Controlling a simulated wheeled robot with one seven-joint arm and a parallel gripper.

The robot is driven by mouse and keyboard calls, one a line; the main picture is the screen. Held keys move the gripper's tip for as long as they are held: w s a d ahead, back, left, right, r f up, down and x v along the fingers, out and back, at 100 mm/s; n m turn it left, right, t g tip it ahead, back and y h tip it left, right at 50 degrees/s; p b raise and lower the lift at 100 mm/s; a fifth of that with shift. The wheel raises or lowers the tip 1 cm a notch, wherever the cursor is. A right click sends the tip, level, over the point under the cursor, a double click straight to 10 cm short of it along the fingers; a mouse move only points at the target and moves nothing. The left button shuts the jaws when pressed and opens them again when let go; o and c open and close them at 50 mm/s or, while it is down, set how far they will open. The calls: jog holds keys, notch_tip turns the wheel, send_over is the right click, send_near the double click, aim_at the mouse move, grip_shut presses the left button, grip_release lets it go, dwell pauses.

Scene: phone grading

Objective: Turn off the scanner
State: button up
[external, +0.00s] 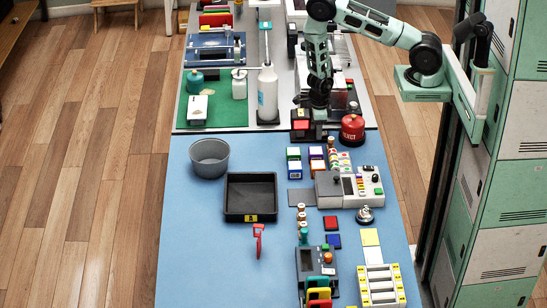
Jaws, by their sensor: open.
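My gripper (319,101) points down at the back right of the long table, close above a dark device with a red square face (301,125). The gripper is small and dark here; its fingertips and any contact are hard to make out. Which device is the scanner is not clear. A grey console (329,190) with a small screen and several coloured buttons lies nearer the front on the blue mat. Another dark device (315,263) with a screen and a red button stands at the front. The arm hides part of the area behind the gripper.
A grey bowl (209,158), a black tray (250,215) and a service bell (365,215) are nearer the front. The blue mat's (190,245) left front is clear.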

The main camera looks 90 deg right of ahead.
grip_shut()
jog(key=shift+f+b, duration=0.25)
jog(key=shift+b, duration=0.5)
jog(key=b, duration=0.2)
jog(key=shift+f+t+b, duration=0.1)
jog(key=shift+t+b, duration=0.2)
jog(key=shift+b, duration=0.1)
jog(key=t+b, duration=0.1)
jog(key=b, duration=0.4)
jog(key=t+b, duration=0.1)
jog(key=b, duration=0.3)
jog(key=shift+s+d+r+b, duration=0.1)
jog(key=shift+s+r+b, duration=0.15)
jog(key=shift+b, duration=0.1)
jog(key=shift+s+r+t+b, duration=0.15)
jog(key=shift+r+t+b, duration=0.2)
jog(key=shift+b, duration=0.6)
grip_release()
